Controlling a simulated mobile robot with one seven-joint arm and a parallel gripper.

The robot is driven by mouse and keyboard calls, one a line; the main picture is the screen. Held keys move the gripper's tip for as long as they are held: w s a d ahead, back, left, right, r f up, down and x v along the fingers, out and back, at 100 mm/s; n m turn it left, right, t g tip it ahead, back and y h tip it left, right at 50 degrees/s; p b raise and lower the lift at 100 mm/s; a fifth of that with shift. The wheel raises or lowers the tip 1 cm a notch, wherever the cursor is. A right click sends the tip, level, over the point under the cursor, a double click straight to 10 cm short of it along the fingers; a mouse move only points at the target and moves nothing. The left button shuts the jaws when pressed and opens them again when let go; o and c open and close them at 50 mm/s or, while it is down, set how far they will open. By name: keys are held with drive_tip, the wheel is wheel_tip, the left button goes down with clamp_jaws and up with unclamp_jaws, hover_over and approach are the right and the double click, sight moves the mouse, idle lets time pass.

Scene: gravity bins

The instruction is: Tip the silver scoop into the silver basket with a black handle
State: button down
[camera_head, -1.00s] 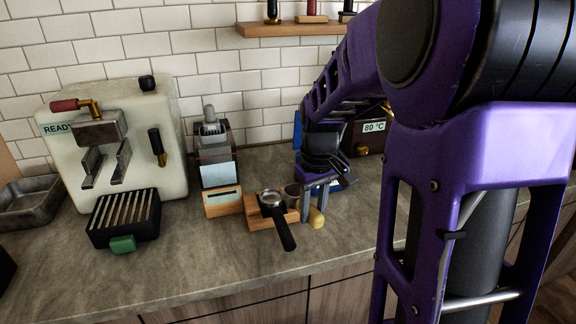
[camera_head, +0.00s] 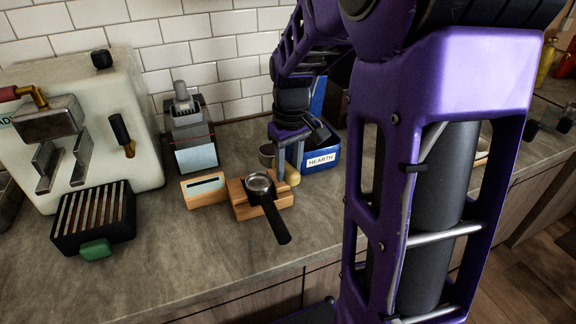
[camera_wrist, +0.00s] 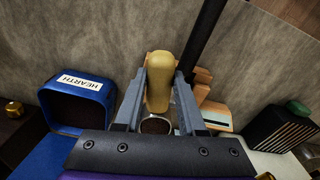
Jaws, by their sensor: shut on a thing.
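My gripper (camera_head: 291,160) is shut on the pale yellow handle (camera_head: 293,176) of the silver scoop. The scoop's cup (camera_head: 266,155) shows left of the fingers in the head view, above and behind the silver basket (camera_head: 260,182) in the picture. The basket's black handle (camera_head: 275,224) points to the front. The basket rests on a wooden stand (camera_head: 240,206). In the wrist view, the yellow handle (camera_wrist: 160,82) lies between the fingers, the cup (camera_wrist: 156,126) shows partly beyond it, and the black handle (camera_wrist: 205,35) is beside them. The basket is hidden there. I cannot tell the cup's tilt.
A blue bin labelled HEARTH (camera_head: 321,160) stands close right of my gripper. A grinder-like device (camera_head: 190,135) and a wooden-framed display (camera_head: 204,190) stand left. The espresso machine (camera_head: 140,170) is further left. The front counter is clear.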

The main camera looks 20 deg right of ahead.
drive_tip(key=shift+f+b, duration=0.9)
drive_tip(key=shift+f, duration=0.6)
drive_tip(key=shift+a+f+b, duration=0.1)
drive_tip(key=shift+f+b, duration=0.1)
drive_tip(key=shift+b, duration=0.1)
drive_tip(key=h+b, duration=0.3)
drive_tip(key=shift+r+t+h+b, duration=0.25)
drive_tip(key=shift+t+h+b, duration=0.15)
drive_tip(key=h+b, duration=0.1)
drive_tip(key=b, duration=0.1)
drive_tip(key=h+b, duration=0.1)
drive_tip(key=b, duration=0.2)
drive_tip(key=shift+a+t+h, duration=0.2)
drive_tip(key=shift+t+h, duration=0.2)
drive_tip(key=shift+a+r+h, duration=0.2)
drive_tip(key=shift+h, duration=0.8)
drive_tip(key=shift+d+r, duration=0.1)
drive_tip(key=shift+d, duration=0.05)
drive_tip(key=shift+a+f+t+h, duration=0.2)
drive_tip(key=shift+a+t+h, duration=0.1)
drive_tip(key=shift+h, duration=0.4)
drive_tip(key=shift+d, duration=0.1)
